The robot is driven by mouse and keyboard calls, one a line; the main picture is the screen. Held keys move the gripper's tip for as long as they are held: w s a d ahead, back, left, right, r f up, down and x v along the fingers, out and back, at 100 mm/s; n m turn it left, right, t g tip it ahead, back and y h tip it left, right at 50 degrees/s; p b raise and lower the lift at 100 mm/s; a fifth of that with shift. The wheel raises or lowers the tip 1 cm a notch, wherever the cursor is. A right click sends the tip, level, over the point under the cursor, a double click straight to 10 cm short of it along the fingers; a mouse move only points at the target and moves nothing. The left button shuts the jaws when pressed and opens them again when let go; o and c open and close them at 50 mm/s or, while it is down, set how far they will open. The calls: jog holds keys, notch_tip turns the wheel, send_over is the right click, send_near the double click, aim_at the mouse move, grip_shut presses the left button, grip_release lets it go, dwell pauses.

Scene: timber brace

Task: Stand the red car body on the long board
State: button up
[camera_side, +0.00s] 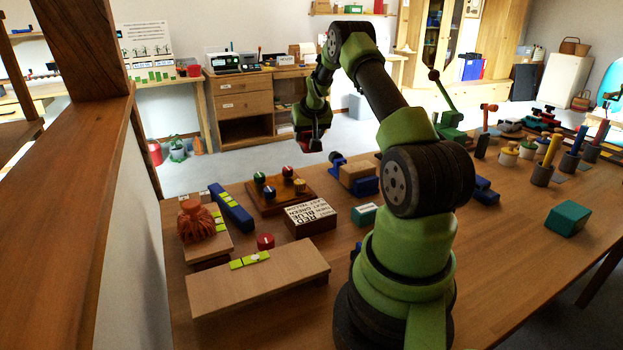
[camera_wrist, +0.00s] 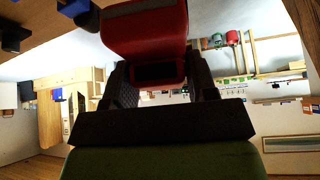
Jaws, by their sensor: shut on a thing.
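My gripper (camera_side: 311,128) is raised above the far side of the table, shut on the red car body (camera_wrist: 145,38). In the wrist view the red body sits between the two dark fingers, with a dark recess on its near face. In the side view the body is small and partly hidden by the gripper. The long board (camera_side: 285,274), light wood, lies at the near left of the table, well apart from my gripper. A yellow-green strip (camera_side: 250,260) lies on its top.
Beside the board are a small red block (camera_side: 265,241), a lettered box (camera_side: 311,216), a blue bar (camera_side: 236,208) and an orange-brown ribbed object (camera_side: 196,222). A wooden tray with coloured knobs (camera_side: 268,204) stands behind. A wooden post and rail edge the left.

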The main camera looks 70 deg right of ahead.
jog(key=shift+s+d+f, duration=0.2)
jog(key=shift+s+d, duration=0.2)
jog(key=shift+d, duration=0.05)
notch_tip(320, 180, down, 10)
jog(key=shift+r, duration=0.25)
jog(key=shift+f, duration=0.2)
jog(key=o, duration=0.9)
jog(key=shift+o, duration=0.2)
jog(key=shift+w, duration=0.1)
jog(key=shift+a, duration=0.1)
